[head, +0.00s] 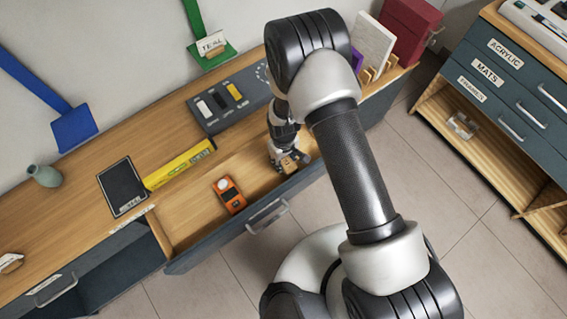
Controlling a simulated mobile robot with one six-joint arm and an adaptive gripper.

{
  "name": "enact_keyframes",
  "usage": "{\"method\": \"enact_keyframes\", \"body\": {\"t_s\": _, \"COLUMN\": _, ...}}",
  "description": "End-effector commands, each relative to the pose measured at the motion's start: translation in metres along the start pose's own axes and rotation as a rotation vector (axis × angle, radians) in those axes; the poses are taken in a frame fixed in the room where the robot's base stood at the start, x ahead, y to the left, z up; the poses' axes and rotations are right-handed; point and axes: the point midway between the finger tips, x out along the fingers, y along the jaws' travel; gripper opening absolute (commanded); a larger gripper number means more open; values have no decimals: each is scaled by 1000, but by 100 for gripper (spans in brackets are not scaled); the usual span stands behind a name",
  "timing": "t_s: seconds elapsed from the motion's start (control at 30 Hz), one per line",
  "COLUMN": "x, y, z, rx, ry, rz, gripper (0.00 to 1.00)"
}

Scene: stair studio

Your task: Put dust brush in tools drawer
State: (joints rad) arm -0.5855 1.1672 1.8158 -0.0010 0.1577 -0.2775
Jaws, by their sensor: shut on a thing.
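An open drawer (190,237) with a dark front juts out from the wooden bench, and its label is too small to read. My gripper (289,163) points down at the drawer's right end, low over or inside it. It is shut on a small tan wooden piece, which looks like the dust brush (288,165). My fingers partly hide the brush, and I cannot tell whether it touches the drawer floor. An orange handheld device (229,194) lies in the middle of the drawer.
On the bench (75,200) are a yellow level (180,164), a dark tablet-like panel (122,187), a grey tray (222,108) and a green vase (45,176). A red box (408,30) stands at the back right. A labelled drawer cabinet (500,75) is at right.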

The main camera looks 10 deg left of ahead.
Motion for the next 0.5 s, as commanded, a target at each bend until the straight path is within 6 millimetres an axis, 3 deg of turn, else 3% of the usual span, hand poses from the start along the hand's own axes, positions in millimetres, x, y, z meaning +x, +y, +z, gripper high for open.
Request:
{"method": "enact_keyframes", "body": {"t_s": 0.1, "x": 23, "y": 0, "z": 1, "rx": 0, "ry": -2, "rz": -1, "gripper": 13}}
{"method": "enact_keyframes", "body": {"t_s": 0.2, "x": 32, "y": 0, "z": 1, "rx": 0, "ry": -2, "rz": 0, "gripper": 13}}
{"method": "enact_keyframes", "body": {"t_s": 0.5, "x": 33, "y": 0, "z": 0, "rx": 0, "ry": -1, "rz": 0, "gripper": 13}}
